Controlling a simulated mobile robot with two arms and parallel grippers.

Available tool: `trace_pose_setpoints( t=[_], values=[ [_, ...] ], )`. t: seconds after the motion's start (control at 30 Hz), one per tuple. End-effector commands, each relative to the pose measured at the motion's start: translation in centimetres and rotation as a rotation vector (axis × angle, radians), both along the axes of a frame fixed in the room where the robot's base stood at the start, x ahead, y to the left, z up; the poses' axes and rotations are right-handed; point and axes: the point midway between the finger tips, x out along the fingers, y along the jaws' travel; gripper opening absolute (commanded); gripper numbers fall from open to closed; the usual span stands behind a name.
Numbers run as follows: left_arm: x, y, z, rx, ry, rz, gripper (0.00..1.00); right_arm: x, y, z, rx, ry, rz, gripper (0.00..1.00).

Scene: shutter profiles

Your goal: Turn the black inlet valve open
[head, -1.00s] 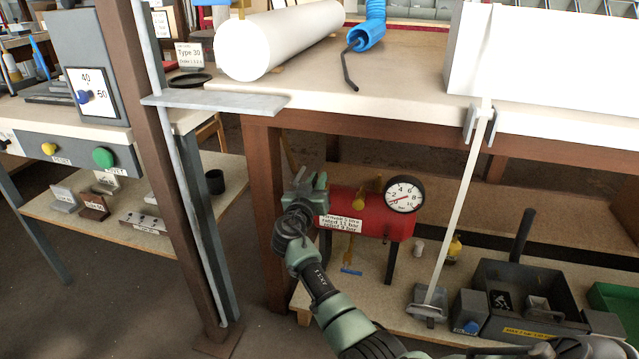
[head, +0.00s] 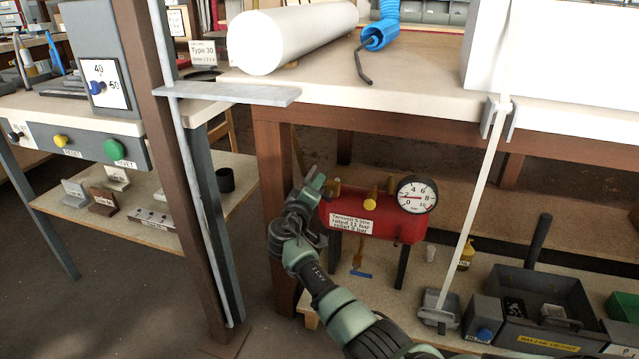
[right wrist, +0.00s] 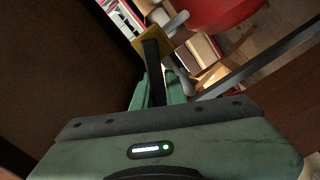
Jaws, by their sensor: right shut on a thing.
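The red tank (head: 370,218) with a white label stands on the low shelf under the bench. In the right wrist view, the black inlet valve (right wrist: 153,62) shows as a dark bar running from the green fingers to a brass body (right wrist: 178,42). My right gripper is shut on this bar. The fingers hide its near end. My left gripper is not in view.
A brown table leg (head: 275,200) stands close to the left of my right gripper. The bench top (head: 350,90) overhangs the tank. A dark grey tray (head: 545,310) sits on the shelf to the right.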

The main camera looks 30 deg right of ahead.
Motion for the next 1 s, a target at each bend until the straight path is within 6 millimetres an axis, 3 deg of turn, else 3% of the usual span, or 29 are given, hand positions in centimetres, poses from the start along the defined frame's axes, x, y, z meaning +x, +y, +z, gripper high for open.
trace_pose_setpoints(
  t=[0.5,1.0],
  values=[
    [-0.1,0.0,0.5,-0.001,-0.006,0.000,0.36,0.4,0.4,-1.9,-0.256,0.304,0.001,0.00],
    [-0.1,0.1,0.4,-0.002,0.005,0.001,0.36,0.4,0.5,-2.4,-0.327,0.389,0.002,0.00]
  ],
)
